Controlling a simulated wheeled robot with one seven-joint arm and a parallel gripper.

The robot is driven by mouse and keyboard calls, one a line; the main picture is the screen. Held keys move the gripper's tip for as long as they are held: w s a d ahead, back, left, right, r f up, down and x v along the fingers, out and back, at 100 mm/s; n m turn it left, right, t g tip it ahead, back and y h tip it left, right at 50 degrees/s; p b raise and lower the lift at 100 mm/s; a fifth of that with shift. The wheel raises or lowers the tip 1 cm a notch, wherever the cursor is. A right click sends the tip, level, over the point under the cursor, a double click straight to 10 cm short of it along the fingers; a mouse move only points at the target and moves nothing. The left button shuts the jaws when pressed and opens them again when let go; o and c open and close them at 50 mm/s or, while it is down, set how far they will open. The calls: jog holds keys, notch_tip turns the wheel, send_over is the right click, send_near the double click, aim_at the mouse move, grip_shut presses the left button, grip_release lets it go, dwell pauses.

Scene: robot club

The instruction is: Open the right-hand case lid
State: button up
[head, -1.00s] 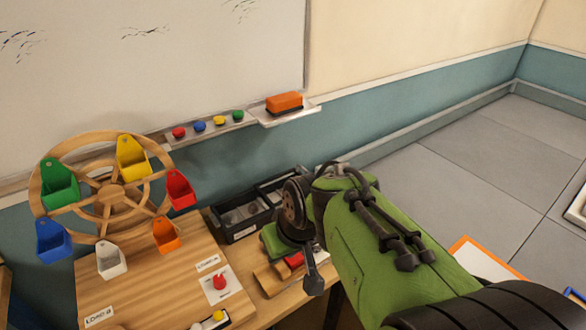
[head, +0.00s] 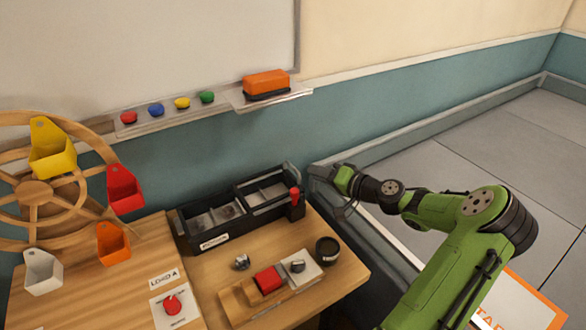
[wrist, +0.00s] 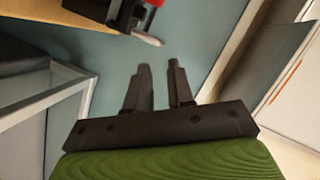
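A black case (head: 187,237) with two compartments stands at the back of the wooden table. Its right-hand compartment (head: 265,189) looks pale inside; I cannot tell how its lid stands. A red-topped part (head: 295,197) stands at the case's right end. My gripper (head: 330,188) is just right of that end, apart from it. In the wrist view my gripper (wrist: 160,66) has its two fingers spread with nothing between them. A dark body (wrist: 80,10) with a red part and a grey lever (wrist: 146,38) shows above the fingers.
On the table lie a red block (head: 268,279), a wooden board (head: 238,304) and a dark round cup (head: 327,250). A wheel with coloured buckets (head: 34,197) stands left. The whiteboard ledge (head: 268,97) is behind. Open floor (head: 500,130) lies right.

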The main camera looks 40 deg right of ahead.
jog(key=b+x, duration=0.1)
jog(key=x, duration=0.8)
jog(key=shift+w+a+f+b, duration=0.15)
jog(key=shift+w+b, duration=0.1)
jog(key=shift+b, duration=0.15)
jog(key=shift+c, duration=0.3)
grip_shut()
